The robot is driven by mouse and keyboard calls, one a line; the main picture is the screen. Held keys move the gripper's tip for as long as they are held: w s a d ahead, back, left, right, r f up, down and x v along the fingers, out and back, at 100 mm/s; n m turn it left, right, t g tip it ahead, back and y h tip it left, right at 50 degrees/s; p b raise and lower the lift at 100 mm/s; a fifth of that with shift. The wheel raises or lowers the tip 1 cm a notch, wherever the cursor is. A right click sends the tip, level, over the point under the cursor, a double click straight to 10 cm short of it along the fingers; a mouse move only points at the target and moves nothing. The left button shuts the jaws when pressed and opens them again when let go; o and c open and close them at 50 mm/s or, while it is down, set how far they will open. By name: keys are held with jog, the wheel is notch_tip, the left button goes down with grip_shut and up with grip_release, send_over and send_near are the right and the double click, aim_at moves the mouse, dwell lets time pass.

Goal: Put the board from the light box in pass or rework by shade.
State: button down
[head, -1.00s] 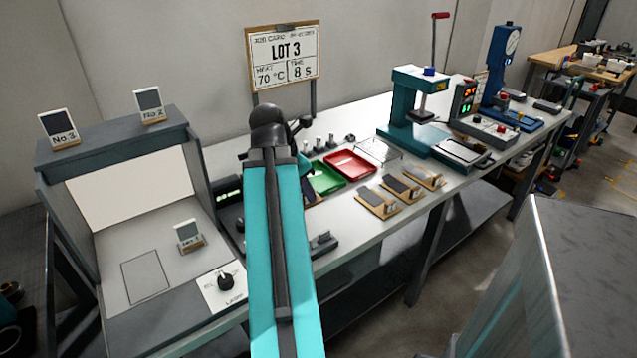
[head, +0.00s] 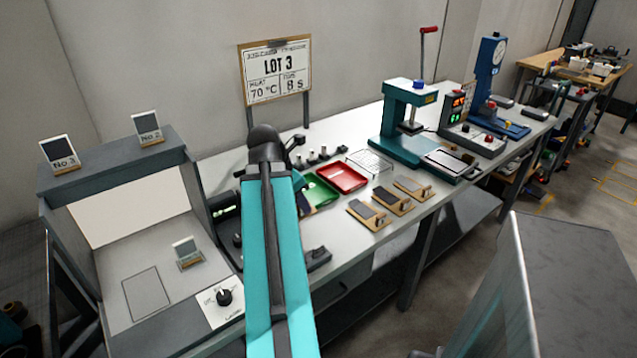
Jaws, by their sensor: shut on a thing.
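The light box (head: 113,171) stands at the left with its lit back panel. The outlined rectangle (head: 147,292) on its floor is bare. A small shade sample on a stand (head: 186,252) stands inside; samples No.3 (head: 60,153) and No.2 (head: 147,128) stand on its top. A green tray (head: 322,192) and a red tray (head: 343,177) lie side by side on the bench, right of my arm.
Wooden stands with dark plates (head: 393,200) line the bench front right of the trays. A teal press (head: 400,125) and a control box (head: 472,138) stand farther right. A LOT 3 sign (head: 275,72) stands behind. A grey cabinet (head: 570,285) is at the right front.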

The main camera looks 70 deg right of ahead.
jog(key=shift+s+d+p, duration=0.1)
jog(key=shift+d+p, duration=0.45)
jog(key=shift+p, duration=2.75)
jog(key=shift+d+f, duration=0.1)
jog(key=shift+d, duration=0.25)
jog(key=d+p, duration=0.1)
jog(key=d, duration=0.3)
jog(key=d+f, duration=0.1)
jog(key=d, duration=0.3)
jog(key=d+p, duration=0.1)
jog(key=d, duration=0.3)
jog(key=shift+w+d+f+p, duration=0.15)
jog(key=shift+w+d+p, duration=0.1)
jog(key=shift+d+p, duration=0.1)
jog(key=shift+f, duration=0.1)
jog(key=shift+f+p, duration=0.55)
jog(key=shift+f, duration=1.1)
jog(key=shift+f, duration=0.15)
jog(key=c, duration=2.1)
grip_release()
